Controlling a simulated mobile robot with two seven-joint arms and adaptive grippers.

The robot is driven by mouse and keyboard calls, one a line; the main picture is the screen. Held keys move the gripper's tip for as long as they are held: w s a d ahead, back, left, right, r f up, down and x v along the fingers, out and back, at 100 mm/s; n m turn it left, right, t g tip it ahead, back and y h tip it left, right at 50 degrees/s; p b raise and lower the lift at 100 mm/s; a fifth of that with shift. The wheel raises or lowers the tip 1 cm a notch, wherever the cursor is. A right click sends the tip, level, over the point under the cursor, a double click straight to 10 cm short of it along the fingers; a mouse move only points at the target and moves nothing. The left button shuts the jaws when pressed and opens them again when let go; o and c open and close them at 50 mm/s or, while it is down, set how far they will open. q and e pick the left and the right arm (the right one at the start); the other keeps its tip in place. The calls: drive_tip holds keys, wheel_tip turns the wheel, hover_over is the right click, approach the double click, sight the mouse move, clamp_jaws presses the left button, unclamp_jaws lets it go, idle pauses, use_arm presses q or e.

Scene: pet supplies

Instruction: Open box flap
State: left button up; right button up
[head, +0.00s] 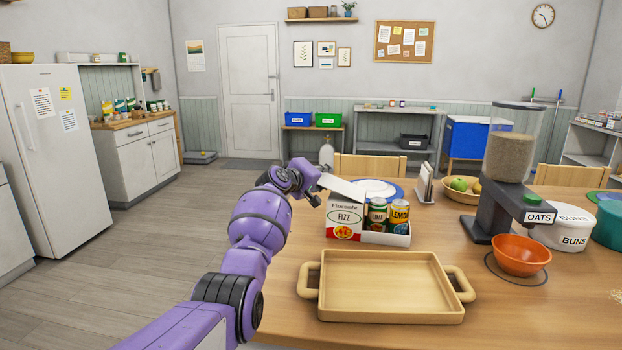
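A white carton labelled FIZZ (345,221) stands on the wooden table near its left edge. A pale flap (343,187) tilts up at its top, its left end raised. The carton's low front part (388,239) holds a LIME can (376,215) and a LEMON can (399,217). My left gripper (315,188) is at the flap's raised left end, above and left of the carton. Its dark fingers are small and partly overlapped, so I cannot tell whether they are open or touch the flap. My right gripper is not in view.
An empty wooden tray (390,290) with two handles lies in front of the carton. A plate (374,188) and a napkin holder (425,182) are behind. An OATS dispenser (505,165) and an orange bowl (520,255) stand right. Bare table lies between.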

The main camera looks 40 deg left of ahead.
use_arm(q)
drive_tip(key=s+r, duration=0.2)
drive_tip(key=s, duration=0.9)
drive_tip(key=shift+f, duration=0.15)
